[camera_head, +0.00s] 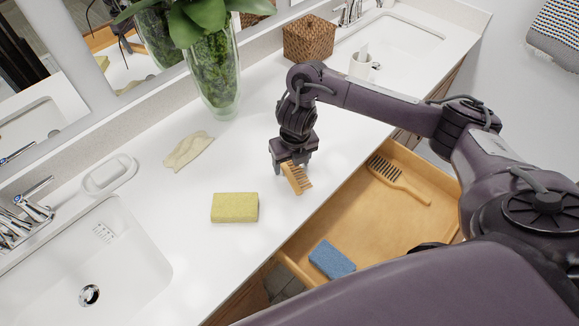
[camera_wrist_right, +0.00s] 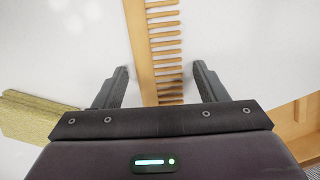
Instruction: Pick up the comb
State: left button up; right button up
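A light wooden comb (camera_head: 297,178) is on the white counter near its front edge, partly hidden by my right gripper (camera_head: 292,158). In the right wrist view the comb (camera_wrist_right: 151,45) runs up and down the picture, its teeth facing right. It passes between the two spread fingers of my right gripper (camera_wrist_right: 161,83), with gaps visible on both sides. The fingers are open around the comb and do not look closed on it. My left gripper is not in view.
A yellow sponge (camera_head: 235,207) and a crumpled cloth (camera_head: 188,150) lie left of the comb. An open drawer (camera_head: 345,215) below holds a wooden brush (camera_head: 398,180) and a blue sponge (camera_head: 331,259). A glass vase (camera_head: 213,85) and a wicker box (camera_head: 309,40) stand behind.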

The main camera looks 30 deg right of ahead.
jog(key=c, duration=0.8)
jog(key=shift+r, duration=0.1)
